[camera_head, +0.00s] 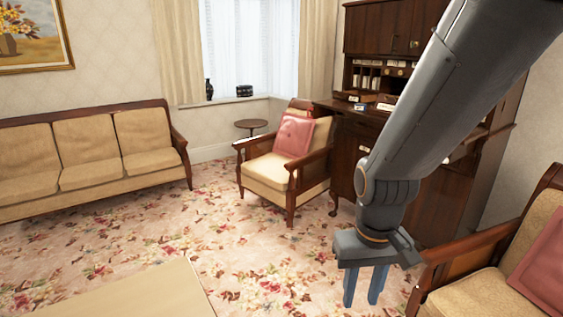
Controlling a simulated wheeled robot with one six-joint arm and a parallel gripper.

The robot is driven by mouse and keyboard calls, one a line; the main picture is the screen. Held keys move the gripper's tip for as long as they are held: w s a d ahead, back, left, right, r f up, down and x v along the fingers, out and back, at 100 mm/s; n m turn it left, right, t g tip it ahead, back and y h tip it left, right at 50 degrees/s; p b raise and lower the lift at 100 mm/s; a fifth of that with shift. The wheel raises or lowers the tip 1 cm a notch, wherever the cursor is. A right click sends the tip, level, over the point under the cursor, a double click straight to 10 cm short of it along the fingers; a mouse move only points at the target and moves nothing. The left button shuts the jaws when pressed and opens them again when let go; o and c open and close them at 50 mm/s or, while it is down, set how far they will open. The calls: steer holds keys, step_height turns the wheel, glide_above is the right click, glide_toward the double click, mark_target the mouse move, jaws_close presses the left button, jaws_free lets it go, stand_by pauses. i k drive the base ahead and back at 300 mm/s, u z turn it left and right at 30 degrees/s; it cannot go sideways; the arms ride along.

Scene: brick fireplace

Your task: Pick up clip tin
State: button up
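My gripper (362,298) hangs in front of the carpet at the lower right of the head view, pointing down. Its two blue-grey fingers are apart with carpet showing between them, and nothing is between them. I cannot make out a clip tin for certain. A dark wood writing desk (345,133) at the back right bears several small items (360,106) on its open top, too small to tell apart. My arm hides part of the desk.
A beige armchair (266,172) with a pink cushion (294,135) stands left of the desk. A sofa (85,158) lines the left wall. Another armchair (480,297) is at the lower right. A pale tabletop (120,299) fills the lower left. Flowered carpet (215,230) lies open between them.

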mark_target(358, 107)
steer(key=z, duration=0.05)
steer(key=i, duration=2)
steer(key=z, duration=0.2)
steer(key=i, duration=1.75)
steer(key=z, duration=0.15)
